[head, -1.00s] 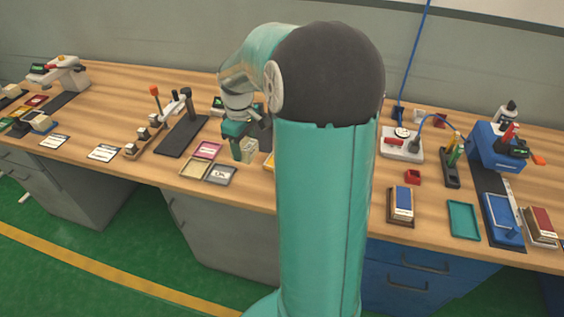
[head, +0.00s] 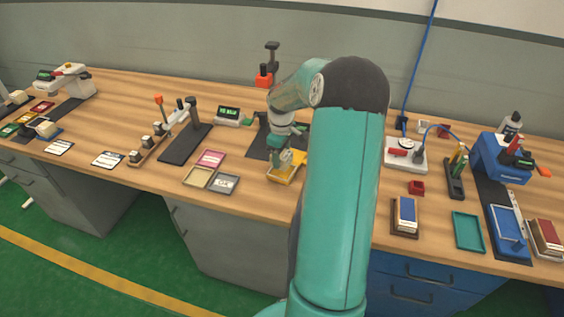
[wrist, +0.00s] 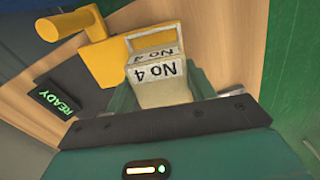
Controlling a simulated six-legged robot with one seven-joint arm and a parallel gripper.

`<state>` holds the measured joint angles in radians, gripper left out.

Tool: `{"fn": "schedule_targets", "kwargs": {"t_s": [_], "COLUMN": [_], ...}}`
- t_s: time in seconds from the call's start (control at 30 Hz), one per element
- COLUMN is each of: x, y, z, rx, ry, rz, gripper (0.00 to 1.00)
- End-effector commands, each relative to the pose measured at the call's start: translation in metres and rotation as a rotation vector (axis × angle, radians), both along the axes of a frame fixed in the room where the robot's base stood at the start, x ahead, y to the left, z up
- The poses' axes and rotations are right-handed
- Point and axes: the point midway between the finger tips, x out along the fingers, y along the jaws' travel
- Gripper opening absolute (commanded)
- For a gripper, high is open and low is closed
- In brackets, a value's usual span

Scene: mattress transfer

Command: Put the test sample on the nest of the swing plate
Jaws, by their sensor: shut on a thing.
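My gripper (head: 281,150) is shut on the test sample, a pale block (wrist: 160,88) marked "No 4", held between the two teal fingers in the wrist view. The marking shows twice on it, on two faces. The yellow swing plate (wrist: 84,52) lies just beyond the sample, with its rounded handle (wrist: 48,27) at upper left. A pale frame (wrist: 152,37) on the plate, which looks like the nest, is partly hidden by the sample. In the head view the swing plate (head: 284,175) is right below my gripper. Whether the sample touches the nest I cannot tell.
A READY display (head: 229,116) stands left of the gripper, and an orange-topped dark stand (head: 265,78) behind. Pink (head: 211,158), tan (head: 197,178) and grey (head: 223,183) trays lie to the left. A blue-and-white block (head: 405,212) in a holder lies to the right.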

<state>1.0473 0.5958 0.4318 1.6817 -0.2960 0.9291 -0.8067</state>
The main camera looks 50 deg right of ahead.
Motion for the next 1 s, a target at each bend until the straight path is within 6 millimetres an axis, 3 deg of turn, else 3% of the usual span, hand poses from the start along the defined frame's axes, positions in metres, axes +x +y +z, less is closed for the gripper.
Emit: {"fn": "schedule_targets", "kwargs": {"t_s": [0.2, 0.57, 0.6, 0.7, 1.0], "x": [-0.001, 0.000, 0.000, 0.000, 0.000], "y": [-0.003, -0.003, -0.003, -0.003, -0.003], "z": [-0.032, -0.036, -0.037, -0.037, -0.036], "rx": [0.002, 0.000, 0.000, 0.000, 0.000], "ry": [0.002, 0.001, 0.001, 0.000, 0.000], "rz": [0.000, 0.000, 0.000, 0.000, -0.001], "gripper": [0.32, 0.32, 0.56, 0.76, 0.76]}}
